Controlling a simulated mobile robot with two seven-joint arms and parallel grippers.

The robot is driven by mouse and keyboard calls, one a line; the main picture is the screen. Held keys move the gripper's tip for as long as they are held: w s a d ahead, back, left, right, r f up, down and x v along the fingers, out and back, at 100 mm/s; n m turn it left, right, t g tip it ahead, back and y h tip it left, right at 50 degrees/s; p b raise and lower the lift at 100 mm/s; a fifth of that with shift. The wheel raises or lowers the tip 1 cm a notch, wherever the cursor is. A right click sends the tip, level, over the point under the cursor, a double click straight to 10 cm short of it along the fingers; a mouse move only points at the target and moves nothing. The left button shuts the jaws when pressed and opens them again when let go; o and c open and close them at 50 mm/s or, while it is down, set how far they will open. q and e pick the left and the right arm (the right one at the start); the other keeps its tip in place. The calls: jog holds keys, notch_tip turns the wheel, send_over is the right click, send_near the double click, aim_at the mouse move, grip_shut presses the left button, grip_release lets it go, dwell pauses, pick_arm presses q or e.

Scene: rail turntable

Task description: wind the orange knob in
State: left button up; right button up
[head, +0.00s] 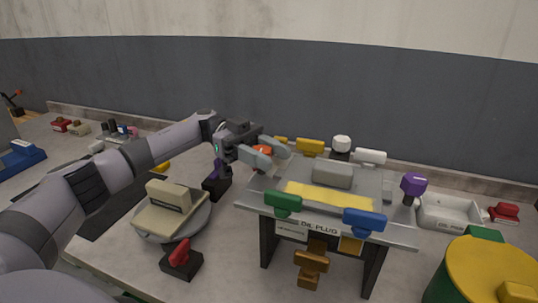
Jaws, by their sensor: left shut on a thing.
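The orange knob (263,150) shows as a small bright patch at the back left corner of the grey stand (257,194). My left gripper (264,156) reaches in from the left at that corner. Its fingers are shut on the orange knob and hide most of it. How far the knob stands out from the stand cannot be told. My right gripper is not in view.
The stand carries green (283,203), blue (364,221), yellow (310,147) and purple (413,185) knobs. A turntable (199,222) with a beige block and a red switch (180,254) stand left. A white tray (447,212) and yellow-topped drum (485,272) stand right.

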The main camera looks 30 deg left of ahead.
pick_arm(q)
jog(key=m+g+b, duration=0.2)
jog(key=g+b, duration=0.1)
jog(key=shift+s+f+g+y, duration=0.15)
jog(key=shift+g+y, duration=0.15)
jog(key=shift+y, duration=0.1)
jog(key=shift+s+r+m+g+y+b, duration=0.15)
jog(key=shift+m+g+y+b, duration=0.25)
jog(key=shift+m+g+b, duration=0.6)
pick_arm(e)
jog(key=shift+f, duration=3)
pick_arm(q)
jog(key=shift+r, duration=0.1)
jog(key=o, duration=1)
jog(key=shift+c, duration=0.2)
jog(key=shift+a, duration=0.1)
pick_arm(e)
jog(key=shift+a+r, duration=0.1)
